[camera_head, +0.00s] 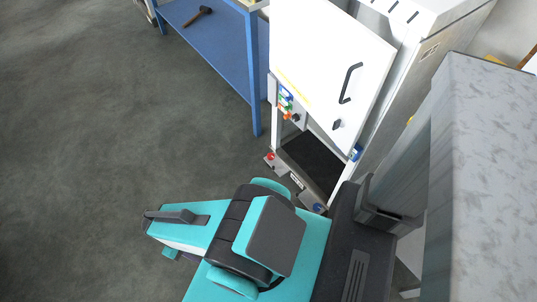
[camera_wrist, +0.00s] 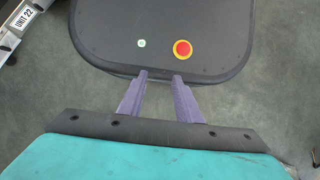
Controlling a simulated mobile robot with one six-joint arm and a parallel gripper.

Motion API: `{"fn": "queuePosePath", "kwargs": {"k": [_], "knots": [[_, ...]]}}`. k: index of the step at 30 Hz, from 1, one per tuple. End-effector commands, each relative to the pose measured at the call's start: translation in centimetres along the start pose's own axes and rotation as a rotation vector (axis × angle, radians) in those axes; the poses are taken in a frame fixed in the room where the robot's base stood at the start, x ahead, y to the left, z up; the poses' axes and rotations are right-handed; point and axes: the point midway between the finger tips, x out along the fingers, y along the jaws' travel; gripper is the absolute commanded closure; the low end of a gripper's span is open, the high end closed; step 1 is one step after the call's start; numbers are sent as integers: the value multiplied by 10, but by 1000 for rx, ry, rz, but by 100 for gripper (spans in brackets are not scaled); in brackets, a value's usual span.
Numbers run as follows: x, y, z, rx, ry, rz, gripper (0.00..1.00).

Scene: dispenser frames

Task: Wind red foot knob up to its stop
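The red foot knob (camera_head: 270,156) is small in the head view, at the left front corner of the white dispenser's base (camera_head: 284,172). Its height against any stop is too small to tell. My gripper (camera_wrist: 160,77) shows two purple fingers in the wrist view. They are apart with nothing between them, over my own dark base. It is well away from the red knob, which is not visible in the wrist view. The base's UNIT 22 label (camera_wrist: 25,17) shows at the wrist view's upper left corner.
A blue foot knob (camera_head: 318,208) sits at the dispenser's right front corner. The white door (camera_head: 325,70) has a black handle. A blue workbench (camera_head: 215,40) with a hammer (camera_head: 198,16) stands behind left. A grey-topped block (camera_head: 495,170) stands right. Left floor is clear.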

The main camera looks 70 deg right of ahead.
Motion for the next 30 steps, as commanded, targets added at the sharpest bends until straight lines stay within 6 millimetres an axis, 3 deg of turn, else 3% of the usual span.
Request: {"fn": "queuePosePath", "kwargs": {"k": [3, 6, 8, 16, 23, 30], "knots": [[0, 0, 0, 0, 0, 0, 69], [0, 0, -1, 2, 0, 0, 56], [1, 1, -2, 9, 2, -1, 56], [10, 24, -38, 156, 26, -6, 56], [20, 77, -91, 451, 65, -22, 56], [29, 150, -138, 793, 104, -41, 56]]}}
